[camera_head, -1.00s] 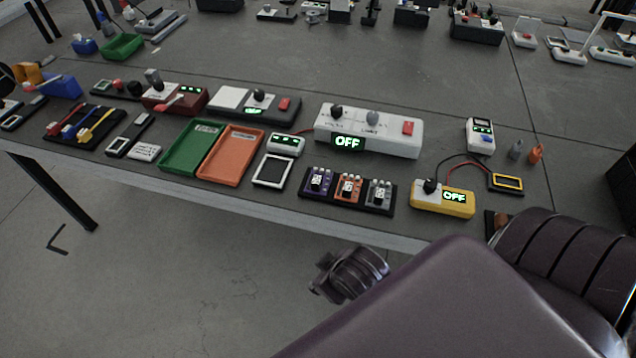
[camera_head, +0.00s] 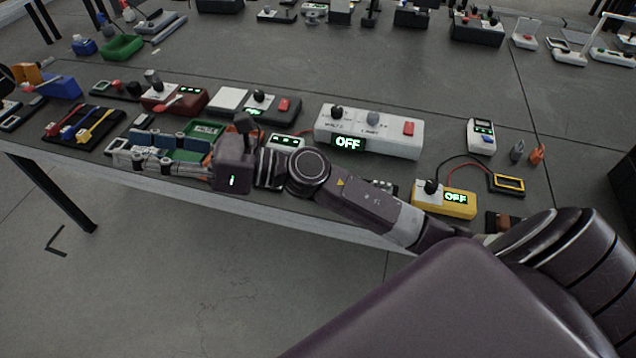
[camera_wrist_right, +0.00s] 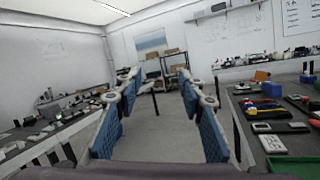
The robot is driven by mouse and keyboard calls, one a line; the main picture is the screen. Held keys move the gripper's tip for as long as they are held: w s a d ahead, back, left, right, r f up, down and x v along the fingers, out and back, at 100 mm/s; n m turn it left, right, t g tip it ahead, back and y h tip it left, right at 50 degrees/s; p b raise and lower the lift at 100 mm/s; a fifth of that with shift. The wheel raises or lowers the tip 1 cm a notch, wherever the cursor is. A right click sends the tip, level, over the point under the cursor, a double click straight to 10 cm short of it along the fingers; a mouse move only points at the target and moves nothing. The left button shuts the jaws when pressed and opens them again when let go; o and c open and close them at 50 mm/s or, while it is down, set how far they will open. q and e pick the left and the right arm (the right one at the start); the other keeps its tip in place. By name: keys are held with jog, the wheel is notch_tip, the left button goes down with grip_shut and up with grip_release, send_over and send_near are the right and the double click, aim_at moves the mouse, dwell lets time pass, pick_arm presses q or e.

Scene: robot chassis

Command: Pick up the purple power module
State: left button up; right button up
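The purple power module does not show in the head view now. My right arm covers the left part of the dark module rack, and only a bit of a grey module (camera_head: 381,186) shows above the arm. My right gripper (camera_head: 128,153) reaches left, level above the table's front edge, over the green tray. Its two blue-padded fingers are apart with nothing between them. They also show spread in the right wrist view (camera_wrist_right: 159,86), which faces along the room, with no purple module in it. My left gripper is not in view.
The green tray (camera_head: 208,128) is partly under my right gripper. A white power box reading OFF (camera_head: 382,140) and a yellow box reading OFF (camera_head: 459,208) stand near the arm. A tool rest with red, blue and yellow tools (camera_head: 60,138) lies left of the gripper.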

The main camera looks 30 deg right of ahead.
jog(key=s+d+f+n+g+h, duration=0.1)
jog(key=d+f+n+g+h, duration=0.3)
jog(key=f+n, duration=0.35)
jog(key=d+f+n+g+h, duration=0.2)
jog(key=f+n+g+h, duration=0.25)
jog(key=f+n, duration=0.35)
jog(key=d+f+g+h, duration=0.1)
jog(key=d+h, duration=0.2)
jog(key=d, duration=0.5)
jog(key=d+f+n+h, duration=0.1)
jog(key=d+f+h, duration=0.1)
jog(key=d, duration=0.6)
jog(key=d+f+n+g+h, duration=0.1)
jog(key=d+h, duration=0.3)
jog(key=d, duration=0.5)
jog(key=shift+w+d+f+g, duration=0.1)
jog(key=shift+f+g, duration=0.05)
jog(key=shift+g, duration=0.2)
jog(key=shift+d+f, duration=0.1)
jog(key=shift+d, duration=0.25)
jog(key=f, duration=0.2)
jog(key=f+p, duration=0.1)
jog(key=f, duration=0.2)
jog(key=f+p, duration=0.1)
jog(key=f, duration=0.1)
jog(key=shift+w+d+f, duration=0.2)
jog(key=shift+w, duration=0.05)
grip_shut()
